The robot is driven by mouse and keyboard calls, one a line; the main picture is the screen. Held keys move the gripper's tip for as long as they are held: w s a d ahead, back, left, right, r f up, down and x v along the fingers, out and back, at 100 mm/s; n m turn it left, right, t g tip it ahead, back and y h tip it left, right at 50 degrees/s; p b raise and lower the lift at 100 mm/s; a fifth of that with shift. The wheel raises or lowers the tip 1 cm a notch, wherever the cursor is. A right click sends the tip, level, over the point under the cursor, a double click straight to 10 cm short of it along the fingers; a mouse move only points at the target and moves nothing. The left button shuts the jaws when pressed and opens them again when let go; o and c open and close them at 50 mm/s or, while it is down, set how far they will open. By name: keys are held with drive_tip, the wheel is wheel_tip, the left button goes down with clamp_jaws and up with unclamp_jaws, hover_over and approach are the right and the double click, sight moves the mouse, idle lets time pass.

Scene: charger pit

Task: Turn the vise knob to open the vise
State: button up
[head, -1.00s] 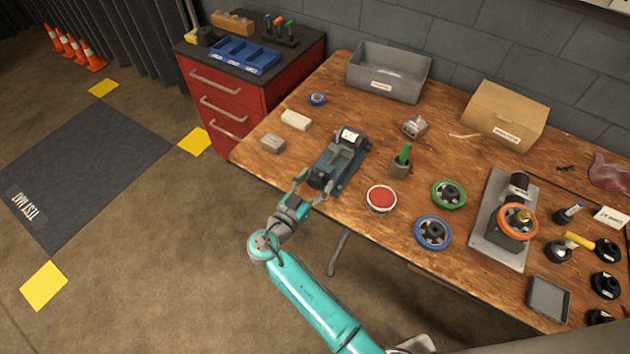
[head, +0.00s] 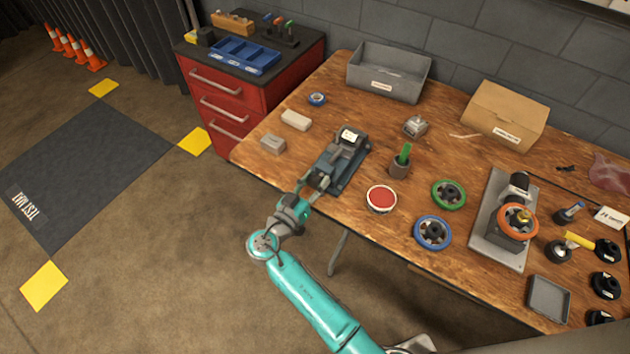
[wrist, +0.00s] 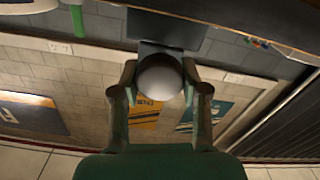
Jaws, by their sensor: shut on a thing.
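The vise (head: 346,158) is a dark grey-blue block on the front left part of the wooden bench, with a white label on its far end. My gripper (head: 318,183) is at the vise's near end, by the bench's front edge. In the wrist view the round grey vise knob (wrist: 160,76) sits between the two fingers of my gripper (wrist: 160,84), one on each side, and the gripper is shut on it. In the head view the fingers hide the knob. I cannot tell how far apart the vise jaws are.
A red-topped round button (head: 381,198) and a cup with a green handle (head: 400,166) stand right of the vise. Two pale blocks lie to its left. Blue (head: 432,232) and green (head: 449,194) wheels lie farther right. Floor in front of the bench is clear.

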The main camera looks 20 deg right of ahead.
drive_tip(key=n, duration=0.4)
drive_tip(key=shift+w+n, duration=0.1)
drive_tip(key=shift+n, duration=0.2)
idle(0.3)
drive_tip(key=o, duration=1.1)
drive_tip(key=shift+a, duration=0.15)
drive_tip(key=v, duration=1.2)
